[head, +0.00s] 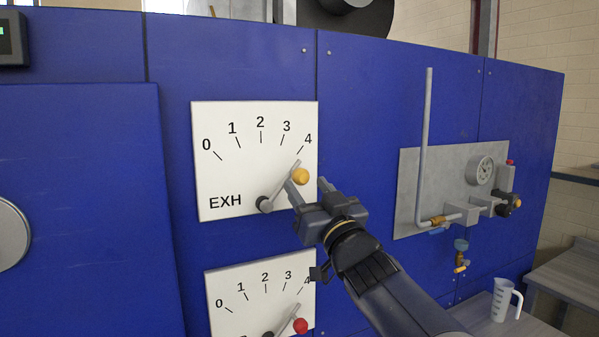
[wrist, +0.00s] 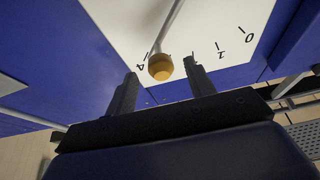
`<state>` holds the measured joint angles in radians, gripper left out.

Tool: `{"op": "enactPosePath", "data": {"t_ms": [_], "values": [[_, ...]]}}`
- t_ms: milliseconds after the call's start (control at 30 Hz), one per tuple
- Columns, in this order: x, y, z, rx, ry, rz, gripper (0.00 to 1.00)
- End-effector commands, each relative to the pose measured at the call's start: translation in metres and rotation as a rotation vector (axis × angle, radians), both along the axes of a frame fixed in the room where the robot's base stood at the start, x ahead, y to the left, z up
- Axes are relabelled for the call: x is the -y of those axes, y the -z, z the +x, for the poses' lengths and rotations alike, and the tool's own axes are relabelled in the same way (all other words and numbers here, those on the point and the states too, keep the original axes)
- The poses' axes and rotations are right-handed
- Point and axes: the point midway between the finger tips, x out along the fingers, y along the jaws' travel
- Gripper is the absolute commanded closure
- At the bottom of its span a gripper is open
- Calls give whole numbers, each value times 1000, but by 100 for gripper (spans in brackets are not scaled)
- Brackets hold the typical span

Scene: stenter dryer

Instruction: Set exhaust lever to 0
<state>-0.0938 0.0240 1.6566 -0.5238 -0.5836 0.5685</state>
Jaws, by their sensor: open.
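The exhaust dial plate (head: 240,165), white and marked EXH with a scale from 0 to 4, is on the blue panel. Its exhaust lever (head: 281,186) pivots at the dark hub at the bottom and points up and right at the 4 mark. The lever ends in a yellow knob (head: 301,176). My gripper (head: 308,184) is open at the plate's right edge, with the knob close to its fingertips. In the wrist view the knob (wrist: 160,67) shows just beyond and between the open fingertips (wrist: 162,72). I cannot tell whether a finger touches it.
A second dial plate (head: 243,306) with a red knob (head: 300,326) is just below. To the right are a grey plate (head: 409,178) with a pipe (head: 425,140) and gauge (head: 481,170), and a measuring jug (head: 502,299) on a bench.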

Motion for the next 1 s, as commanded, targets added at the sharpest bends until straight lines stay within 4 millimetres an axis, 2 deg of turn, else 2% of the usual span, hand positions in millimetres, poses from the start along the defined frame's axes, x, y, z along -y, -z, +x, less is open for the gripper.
{"op": "enactPosePath", "data": {"t_ms": [100,300,667,1000], "values": [[-8,-9,17,-1,-2,0,49],[-14,-15,32,0,0,0,49],[-15,-16,36,0,0,0,49],[-15,-16,36,0,0,0,76]]}}
